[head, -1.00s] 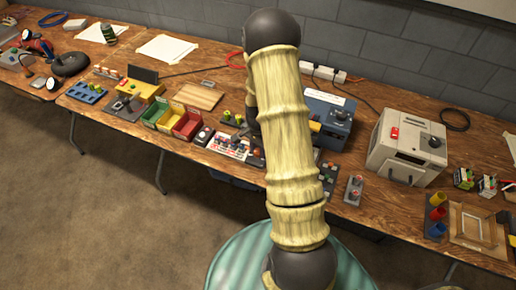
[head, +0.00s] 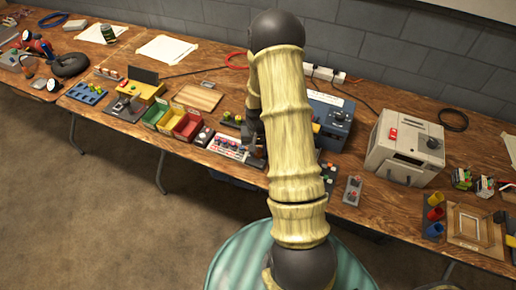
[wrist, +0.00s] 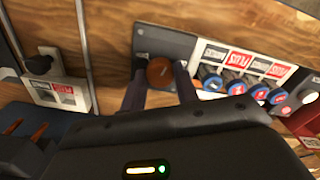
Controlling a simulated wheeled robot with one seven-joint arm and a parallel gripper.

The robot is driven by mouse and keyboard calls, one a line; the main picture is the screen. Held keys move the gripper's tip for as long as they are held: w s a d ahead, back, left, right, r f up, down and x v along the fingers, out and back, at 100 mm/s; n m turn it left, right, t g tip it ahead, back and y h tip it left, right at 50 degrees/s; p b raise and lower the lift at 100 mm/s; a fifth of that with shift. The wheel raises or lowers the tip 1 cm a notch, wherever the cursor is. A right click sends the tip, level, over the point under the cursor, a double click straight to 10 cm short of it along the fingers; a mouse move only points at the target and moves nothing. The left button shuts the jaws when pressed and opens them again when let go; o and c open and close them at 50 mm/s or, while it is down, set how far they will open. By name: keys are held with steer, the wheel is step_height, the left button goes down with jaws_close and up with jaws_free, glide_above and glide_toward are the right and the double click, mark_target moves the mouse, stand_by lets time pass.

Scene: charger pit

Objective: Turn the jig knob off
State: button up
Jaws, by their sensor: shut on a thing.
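An orange-brown round knob (wrist: 160,72) sits on a dark grey plate (wrist: 146,42) in the wrist view. My gripper (wrist: 161,80) is shut on this knob, with one dark finger on each side of it. In the head view my gripper (head: 252,140) is low over the bench, partly behind my arm, by a white panel with small controls (head: 232,147). Which way the knob points is too unclear to tell.
Beside the knob, the wrist view shows several blue-ringed buttons (wrist: 235,85) under red and black labels. Coloured bins (head: 170,119) stand left of my gripper. A blue box (head: 333,118) and a beige machine (head: 404,147) stand to the right. The wooden bench (head: 230,75) has clear room at the back.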

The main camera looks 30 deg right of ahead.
mark_target(258, 152)
steer(key=n+p, duration=0.1)
steer(key=n, duration=0.6)
steer(key=shift+r+p, duration=0.1)
steer(key=shift+p, duration=0.25)
steer(key=n+p, duration=0.1)
steer(key=n, duration=0.4)
steer(key=shift+n+p, duration=0.8)
steer(key=shift+n, duration=0.9)
steer(key=shift+d, duration=0.1)
steer(key=o, duration=1)
steer(key=shift+c, duration=0.2)
step_height(258, 152, up, 17)
steer(key=shift+r, duration=0.15)
